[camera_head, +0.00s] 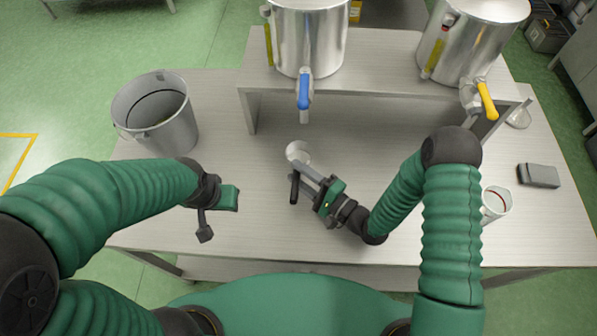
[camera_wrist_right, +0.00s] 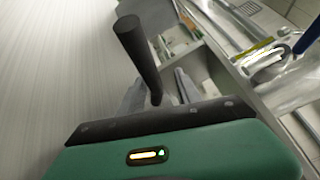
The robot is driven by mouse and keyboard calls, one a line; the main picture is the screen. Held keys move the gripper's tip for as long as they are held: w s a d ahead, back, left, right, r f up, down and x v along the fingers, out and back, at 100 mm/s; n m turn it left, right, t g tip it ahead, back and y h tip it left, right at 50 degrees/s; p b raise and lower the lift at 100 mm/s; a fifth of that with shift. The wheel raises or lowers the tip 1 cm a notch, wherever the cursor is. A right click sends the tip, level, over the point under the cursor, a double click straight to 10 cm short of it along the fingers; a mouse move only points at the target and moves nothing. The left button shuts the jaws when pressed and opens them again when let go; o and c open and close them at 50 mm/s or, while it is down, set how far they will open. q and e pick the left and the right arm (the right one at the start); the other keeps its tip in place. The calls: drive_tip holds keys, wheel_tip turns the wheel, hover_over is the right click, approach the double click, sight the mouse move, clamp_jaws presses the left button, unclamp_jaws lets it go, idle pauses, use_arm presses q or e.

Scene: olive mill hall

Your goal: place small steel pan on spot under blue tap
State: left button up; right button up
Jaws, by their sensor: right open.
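The small steel pan (camera_head: 298,152) is on the table below the blue tap (camera_head: 303,92) in the head view, just beyond the tips of my right gripper (camera_head: 293,170). A black handle (camera_head: 294,188) crosses the fingers and seems to belong to the pan. In the right wrist view this dark handle (camera_wrist_right: 137,48) rises by the open fingers (camera_wrist_right: 158,88). The fingers are not closed on it; I cannot tell whether they touch it. No mark for the spot shows. My left gripper (camera_head: 218,216) hangs empty above the table's left part; its opening is unclear.
A raised shelf (camera_head: 385,80) carries two steel drums, one with the blue tap, one with a yellow tap (camera_head: 486,100). A grey bucket (camera_head: 158,118) stands on the left. The table's middle left is clear.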

drive_tip(key=v, duration=0.2)
drive_tip(key=b+v, duration=0.1)
drive_tip(key=v, duration=0.1)
drive_tip(key=s+v, duration=0.1)
drive_tip(key=v, duration=0.1)
drive_tip(key=shift+s+a, duration=0.1)
drive_tip(key=shift+a, duration=0.25)
drive_tip(key=v, duration=0.4)
drive_tip(key=shift+d+r+b, duration=0.1)
drive_tip(key=shift+d+b, duration=0.25)
drive_tip(key=shift+d, duration=0.4)
drive_tip(key=shift+a, duration=0.75)
use_arm(q)
drive_tip(key=shift+a+f, duration=0.5)
drive_tip(key=shift+f, duration=0.4)
use_arm(e)
drive_tip(key=shift+d, duration=0.5)
use_arm(q)
drive_tip(key=shift+s+a+f, duration=0.1)
drive_tip(key=shift+a, duration=0.25)
use_arm(e)
drive_tip(key=shift+a, duration=0.35)
